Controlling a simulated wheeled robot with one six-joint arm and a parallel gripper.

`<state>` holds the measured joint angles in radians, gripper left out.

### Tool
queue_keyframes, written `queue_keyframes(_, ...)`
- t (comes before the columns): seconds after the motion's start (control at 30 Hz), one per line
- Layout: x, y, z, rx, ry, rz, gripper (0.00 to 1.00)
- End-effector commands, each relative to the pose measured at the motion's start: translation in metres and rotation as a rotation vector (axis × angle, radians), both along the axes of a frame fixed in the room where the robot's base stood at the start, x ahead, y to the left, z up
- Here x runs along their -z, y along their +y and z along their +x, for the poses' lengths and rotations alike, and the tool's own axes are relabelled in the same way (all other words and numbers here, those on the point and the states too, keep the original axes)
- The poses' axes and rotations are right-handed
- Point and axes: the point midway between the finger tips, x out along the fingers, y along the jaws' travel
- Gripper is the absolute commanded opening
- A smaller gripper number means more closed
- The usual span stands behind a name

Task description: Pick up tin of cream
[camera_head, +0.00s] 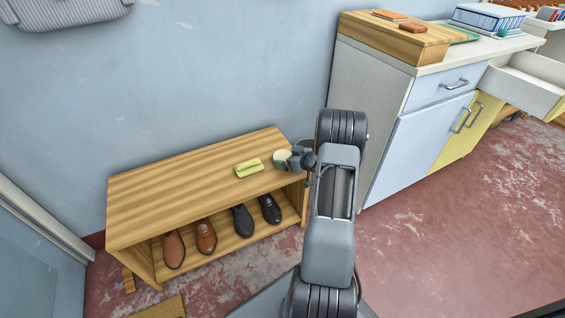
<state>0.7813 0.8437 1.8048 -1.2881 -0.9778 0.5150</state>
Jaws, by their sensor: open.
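The tin of cream (281,156), small and round with a pale top, is at the right end of the wooden shoe bench (180,190). My gripper (291,157) is at the tin's right side with its jaws open. The gripper hides part of the tin, and I cannot tell whether the fingers touch it.
A yellow-green block, perhaps a sponge or brush (249,168), lies on the bench left of the tin. Brown shoes (206,236) and black shoes (270,209) stand on the lower shelf. A cabinet (415,115) stands to the right, with an open drawer (525,90). The red floor (460,230) is clear.

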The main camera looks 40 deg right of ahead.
Motion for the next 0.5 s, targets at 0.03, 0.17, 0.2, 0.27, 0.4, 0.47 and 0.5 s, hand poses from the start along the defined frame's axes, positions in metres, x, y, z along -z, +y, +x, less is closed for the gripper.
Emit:
queue_keyframes(0.03,0.0052,0.0022,0.0063,-0.003,0.0,-0.001,1.0)
queue_keyframes(0.17,0.0053,0.0027,0.0116,0.002,0.0,-0.001,1.0)
queue_keyframes(0.2,0.0047,0.0026,0.0115,0.002,0.0,0.0,1.0)
queue_keyframes(0.27,0.0043,0.0026,0.0112,0.002,0.0,0.0,1.0)
queue_keyframes(0.4,0.0042,0.0025,0.0112,0.002,0.0,-0.001,0.91)
queue_keyframes(0.47,0.0042,0.0025,0.0112,0.002,0.0,-0.001,0.86)
queue_keyframes(0.5,0.0042,0.0025,0.0111,0.002,0.0,-0.001,0.82)
